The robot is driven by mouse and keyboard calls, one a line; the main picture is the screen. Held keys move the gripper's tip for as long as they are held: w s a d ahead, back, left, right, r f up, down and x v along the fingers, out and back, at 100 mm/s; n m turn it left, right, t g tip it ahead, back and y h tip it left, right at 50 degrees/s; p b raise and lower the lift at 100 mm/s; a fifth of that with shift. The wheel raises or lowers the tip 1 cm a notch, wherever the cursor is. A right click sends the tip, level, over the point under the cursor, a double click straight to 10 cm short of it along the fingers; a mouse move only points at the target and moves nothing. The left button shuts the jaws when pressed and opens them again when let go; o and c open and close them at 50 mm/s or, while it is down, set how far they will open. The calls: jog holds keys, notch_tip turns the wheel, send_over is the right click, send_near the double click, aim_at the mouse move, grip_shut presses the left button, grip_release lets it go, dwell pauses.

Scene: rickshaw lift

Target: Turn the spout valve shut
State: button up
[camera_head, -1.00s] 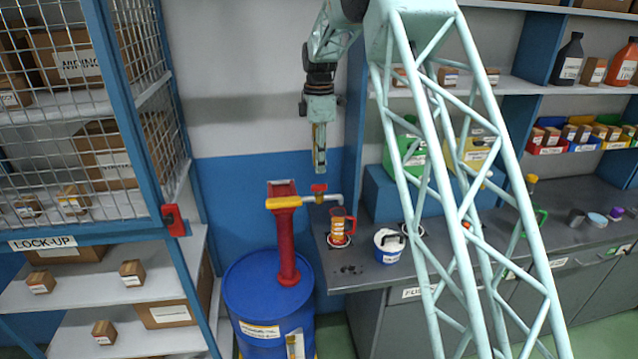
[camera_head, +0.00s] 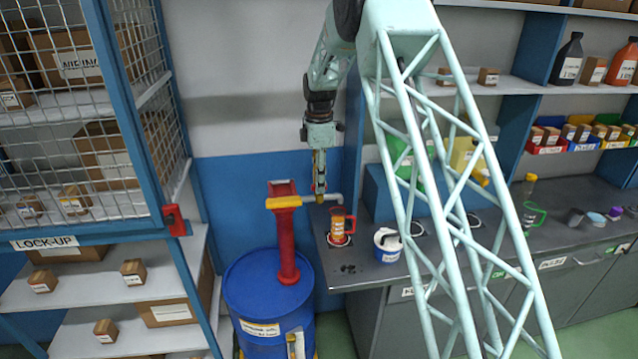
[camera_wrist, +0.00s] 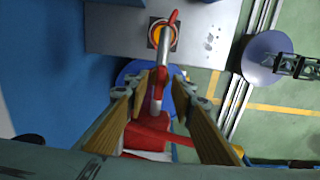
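The red hand pump (camera_head: 286,245) stands on the blue drum (camera_head: 260,290), with a yellow bar at its top. Its grey spout (camera_head: 333,197) reaches right and bends down above an orange measuring jug (camera_head: 338,227) with a red handle. My gripper (camera_head: 319,190) points down over the spout at the valve, hiding most of the red valve handle in the head view. In the wrist view, the open gripper's fingers (camera_wrist: 160,90) lie on either side of the spout (camera_wrist: 163,62) and the red valve handle (camera_wrist: 154,80). I cannot tell whether either finger touches the handle.
The jug stands on the grey bench (camera_head: 360,270), next to a white-and-blue tub (camera_head: 387,243). A mesh lock-up cage (camera_head: 100,110) rises on the left. Shelves with bottles and boxes are at the right. Open wall space lies behind the pump.

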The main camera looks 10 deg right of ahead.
jog(key=shift+c, duration=0.5)
grip_shut()
jog(key=shift+m, duration=0.4)
jog(key=m+b, duration=0.1)
jog(key=m, duration=0.1)
jog(key=shift+m, duration=0.4)
jog(key=m+b, duration=0.1)
jog(key=m, duration=0.3)
jog(key=shift+m, duration=0.3)
jog(key=m, duration=0.5)
jog(key=shift+b, duration=0.35)
jog(key=shift+m, duration=2.4)
